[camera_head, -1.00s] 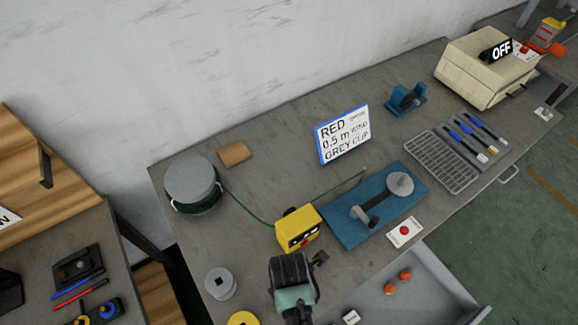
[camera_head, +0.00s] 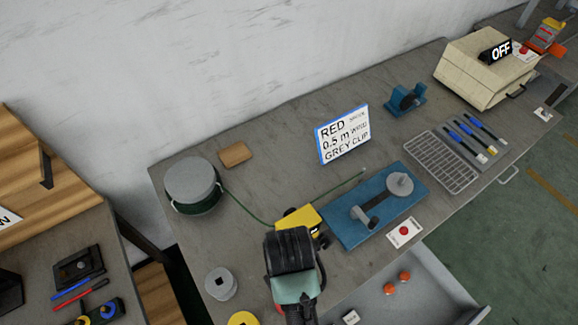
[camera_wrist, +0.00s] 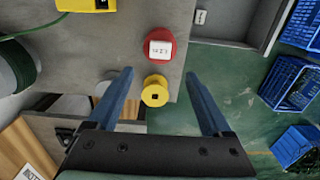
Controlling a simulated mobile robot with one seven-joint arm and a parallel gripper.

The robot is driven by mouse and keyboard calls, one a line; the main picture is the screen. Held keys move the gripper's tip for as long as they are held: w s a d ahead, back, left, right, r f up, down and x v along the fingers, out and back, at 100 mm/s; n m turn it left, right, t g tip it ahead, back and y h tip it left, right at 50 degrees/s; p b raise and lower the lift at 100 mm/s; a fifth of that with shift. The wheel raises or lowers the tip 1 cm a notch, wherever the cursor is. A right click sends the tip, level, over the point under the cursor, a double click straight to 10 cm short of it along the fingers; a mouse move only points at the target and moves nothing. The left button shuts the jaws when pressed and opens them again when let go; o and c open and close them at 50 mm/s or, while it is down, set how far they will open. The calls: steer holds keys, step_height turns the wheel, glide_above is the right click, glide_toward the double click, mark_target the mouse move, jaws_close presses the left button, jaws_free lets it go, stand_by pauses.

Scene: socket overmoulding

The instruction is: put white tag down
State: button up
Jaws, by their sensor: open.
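The white tag (camera_wrist: 160,49), with dark markings, lies flat on top of a red round spool (camera_wrist: 167,35) in the wrist view. My gripper (camera_wrist: 158,73) is open and empty, its two blue fingers spread wide apart. The tag shows beyond the fingertips, between their lines, and nothing touches it. In the head view my gripper (camera_head: 292,255) is in front of the yellow box (camera_head: 299,216) and hides the tag; only a sliver of red shows beside it.
A yellow spool (camera_wrist: 155,91) sits beside the red one, near the bench edge. A grey spool (camera_head: 221,283) stands to the left. The open drawer (camera_head: 425,285) holds orange pieces and a small white piece (camera_head: 351,317). A green wire runs from the large reel (camera_head: 193,184) past the yellow box.

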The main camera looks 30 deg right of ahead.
steer(key=w+r+m+t+h, duration=0.2)
steer(key=w+r+m+t, duration=0.55)
steer(key=w+r, duration=1.1)
steer(key=w+a+r+m+t, duration=0.15)
steer(key=r+t, duration=0.25)
steer(key=r, duration=0.4)
steer(key=w+a+r+m+t, duration=0.1)
steer(key=w+r+t, duration=0.2)
steer(key=r, duration=0.6)
steer(key=s+a+r+m+t, duration=0.2)
steer(key=s+r+t, duration=0.2)
steer(key=r, duration=0.6)
steer(key=s+a+r+m+t+y, duration=0.1)
steer(key=s+a+r+m+t, duration=0.1)
steer(key=r, duration=0.9)
steer(key=s+a+r+m+t+y, duration=0.1)
steer(key=s+a+r+m+t, duration=0.2)
steer(key=s+r+t, duration=0.3)
step_height(320, 180, up, 5)
steer(key=shift+f+m+t, duration=0.2)
steer(key=shift+m+t, duration=0.25)
steer(key=shift+m, duration=0.25)
steer(key=shift+s, duration=0.1)
